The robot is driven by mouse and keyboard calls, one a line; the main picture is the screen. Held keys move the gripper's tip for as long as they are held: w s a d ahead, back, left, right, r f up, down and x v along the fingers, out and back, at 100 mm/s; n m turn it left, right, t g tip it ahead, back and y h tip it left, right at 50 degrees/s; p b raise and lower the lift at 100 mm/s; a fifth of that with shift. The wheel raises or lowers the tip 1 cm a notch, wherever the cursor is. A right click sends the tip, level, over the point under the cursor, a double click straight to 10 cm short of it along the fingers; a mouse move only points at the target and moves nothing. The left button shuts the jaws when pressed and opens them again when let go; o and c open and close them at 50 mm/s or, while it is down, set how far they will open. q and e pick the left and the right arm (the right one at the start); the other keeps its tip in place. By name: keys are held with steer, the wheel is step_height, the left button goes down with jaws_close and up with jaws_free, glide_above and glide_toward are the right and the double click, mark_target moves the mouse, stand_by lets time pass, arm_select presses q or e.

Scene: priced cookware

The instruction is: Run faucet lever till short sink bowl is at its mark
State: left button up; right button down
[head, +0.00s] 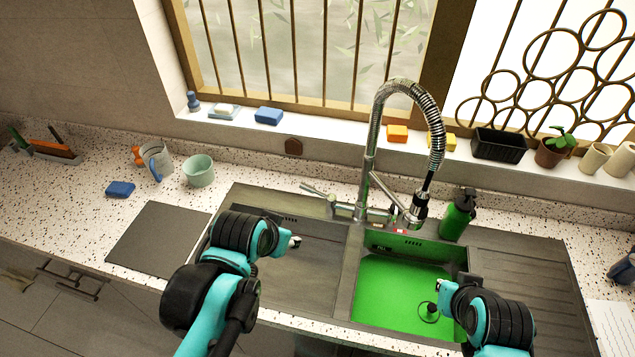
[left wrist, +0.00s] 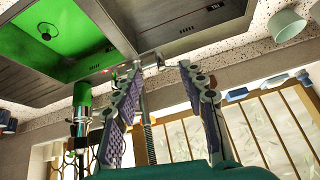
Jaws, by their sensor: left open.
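The chrome faucet (head: 368,165) stands behind the sink with its spring hose arching over the right bowl. A thin lever (head: 318,191) sticks out to the left of its base. The right bowl (head: 405,290) is bright green inside, with a round drain showing and a small light label on its back wall; I cannot tell a water level. The left bowl (head: 300,280) is dark grey. My left gripper (head: 294,241) is over the left bowl, apart from the lever; in the left wrist view it is open and empty (left wrist: 160,68). My right gripper (head: 443,286) is over the green bowl, its jaws unclear.
A green bottle (head: 458,214) stands right of the faucet. A mug (head: 158,161), a pale green cup (head: 198,170) and a blue sponge (head: 120,189) are on the left counter. A dark board (head: 155,236) lies left of the sink. Sponges and pots line the sill.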

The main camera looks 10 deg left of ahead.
arm_select(q)
steer(key=w+r+m+g, duration=0.15)
steer(key=w+m, duration=0.35)
steer(key=w, duration=0.6)
steer(key=m+g+b, duration=0.1)
steer(key=m+g, duration=0.2)
steer(key=m, duration=0.9)
glide_above(306, 186)
steer(key=s, duration=0.1)
step_height(306, 186, down, 17)
steer(key=f+b, duration=0.1)
steer(key=f, duration=0.1)
steer(key=f+b, duration=0.1)
steer(key=f, duration=0.1)
steer(key=w+f+b, duration=0.1)
steer(key=f, duration=0.1)
steer(key=shift+f, duration=0.15)
jaws_close()
